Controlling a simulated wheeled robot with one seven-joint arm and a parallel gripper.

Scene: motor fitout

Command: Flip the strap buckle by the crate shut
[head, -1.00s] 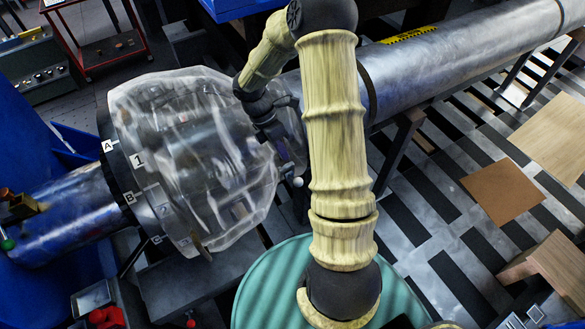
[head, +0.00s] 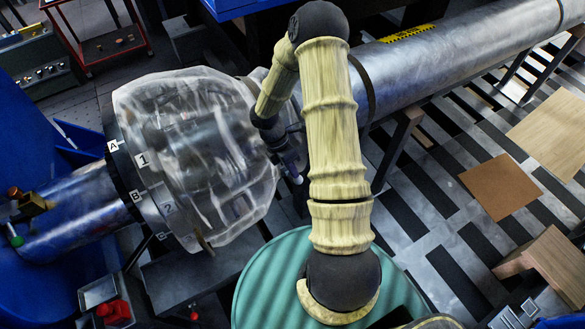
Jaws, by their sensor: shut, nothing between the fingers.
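My gripper (head: 291,171) hangs at the end of my bent arm, just right of a clear plastic-wrapped round housing (head: 205,160). It is small and partly shaded here, and its fingers appear shut and empty. I cannot make out a strap buckle or a crate for certain. A dark band (head: 361,86) circles the large metal pipe (head: 450,60) behind my arm; no buckle shows on it. My arm hides part of the pipe and the area behind it.
The housing carries labels A, B, 1 and 2. A green round surface (head: 262,279) lies below my arm. A red-framed cart (head: 103,47) stands at the back left. A wooden block (head: 548,262) is at the right. Brown and pale boards lie on the striped floor.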

